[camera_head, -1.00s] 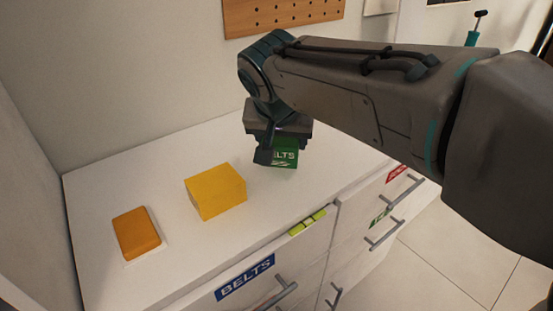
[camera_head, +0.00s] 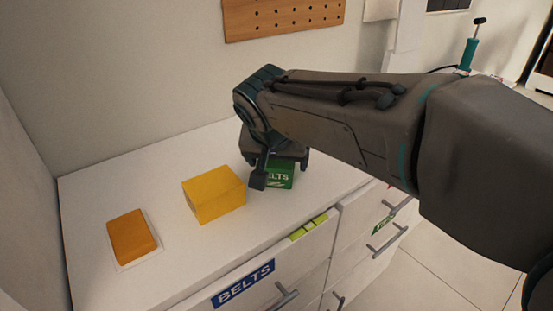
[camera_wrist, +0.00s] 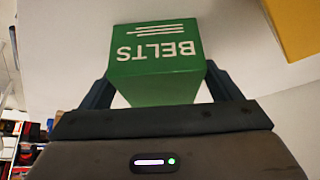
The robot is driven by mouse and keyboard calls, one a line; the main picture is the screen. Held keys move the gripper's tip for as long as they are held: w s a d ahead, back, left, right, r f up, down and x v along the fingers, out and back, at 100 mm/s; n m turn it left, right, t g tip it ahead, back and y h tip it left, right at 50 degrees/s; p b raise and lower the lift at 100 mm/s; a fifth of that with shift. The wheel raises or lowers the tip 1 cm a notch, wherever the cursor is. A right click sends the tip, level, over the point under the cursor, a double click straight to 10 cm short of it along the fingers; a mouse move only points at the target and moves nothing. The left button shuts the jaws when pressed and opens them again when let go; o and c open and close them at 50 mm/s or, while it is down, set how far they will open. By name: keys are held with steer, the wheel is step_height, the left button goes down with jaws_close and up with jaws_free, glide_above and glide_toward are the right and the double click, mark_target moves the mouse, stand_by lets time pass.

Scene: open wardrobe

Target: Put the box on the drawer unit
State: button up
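The box is a small green block with white "BELTS" lettering (camera_head: 280,180). It fills the space between my fingers in the wrist view (camera_wrist: 155,60), with its lettered face toward the top. My gripper (camera_head: 281,171) points down over the white drawer unit (camera_head: 150,190), with one finger on each side of the box and seemingly shut on it. The box is at or very near the unit's top; I cannot tell whether its underside touches. My gripper hides its upper part in the head view.
A yellow box (camera_head: 214,194) stands just left of my gripper. An orange block on a pale base (camera_head: 131,237) lies farther left. A yellow-green item (camera_head: 309,228) is at the front edge, above the drawer handles (camera_head: 388,241). The wall is close behind.

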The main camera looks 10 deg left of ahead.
steer(key=shift+r, duration=0.25)
steer(key=p+v, duration=0.3)
steer(key=v, duration=0.9)
steer(key=shift+p, duration=0.4)
steer(key=shift+d, duration=0.1)
